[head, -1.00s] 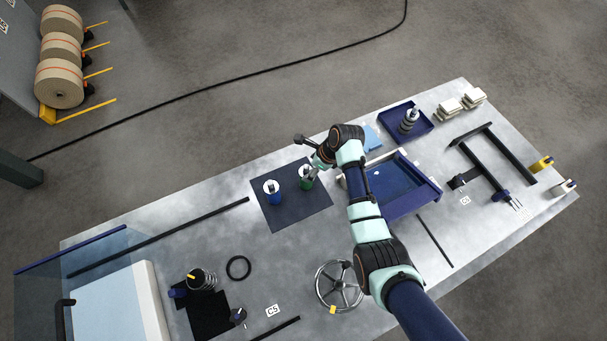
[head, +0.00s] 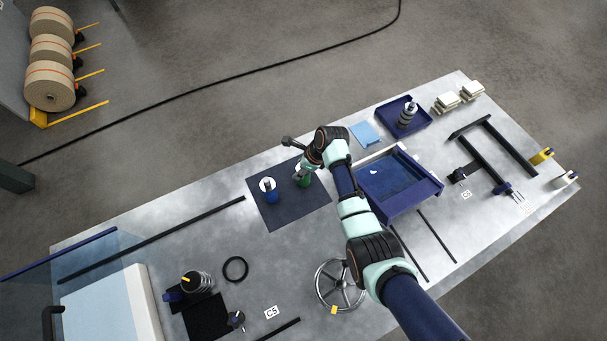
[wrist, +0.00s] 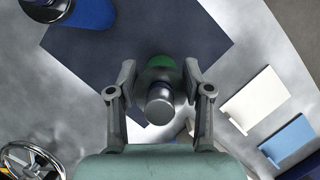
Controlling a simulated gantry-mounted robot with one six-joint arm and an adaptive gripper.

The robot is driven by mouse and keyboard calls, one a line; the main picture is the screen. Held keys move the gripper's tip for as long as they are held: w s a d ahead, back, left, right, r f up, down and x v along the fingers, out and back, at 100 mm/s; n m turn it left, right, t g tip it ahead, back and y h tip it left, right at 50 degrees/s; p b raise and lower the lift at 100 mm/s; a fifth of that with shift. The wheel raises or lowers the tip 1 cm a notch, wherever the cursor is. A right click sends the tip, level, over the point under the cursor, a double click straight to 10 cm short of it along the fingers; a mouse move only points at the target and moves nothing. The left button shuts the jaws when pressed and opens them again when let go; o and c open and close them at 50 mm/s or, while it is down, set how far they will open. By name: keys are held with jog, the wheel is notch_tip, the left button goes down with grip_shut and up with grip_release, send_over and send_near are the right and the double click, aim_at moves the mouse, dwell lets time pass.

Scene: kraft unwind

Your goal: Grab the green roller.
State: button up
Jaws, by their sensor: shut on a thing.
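The green roller (head: 304,181) stands on the dark mat (head: 290,215), partly hidden by my gripper in the head view. In the wrist view the green roller (wrist: 161,63) shows its green body and a grey metal end between the two fingers. My gripper (wrist: 160,84) is shut on it, one finger on each side. It also shows in the head view as my gripper (head: 303,172) at the roller's top. Whether the roller is still touching the mat cannot be told.
A blue roller (head: 270,194) stands on the mat just left of the green one. A blue tray (head: 432,187) lies to the right, with a blue cloth (head: 365,134) behind it. A handwheel (head: 340,285) is at the front. The mat's front part is clear.

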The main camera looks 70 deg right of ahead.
grip_shut()
notch_tip(320, 180, up, 20)
jog(key=p, duration=0.7)
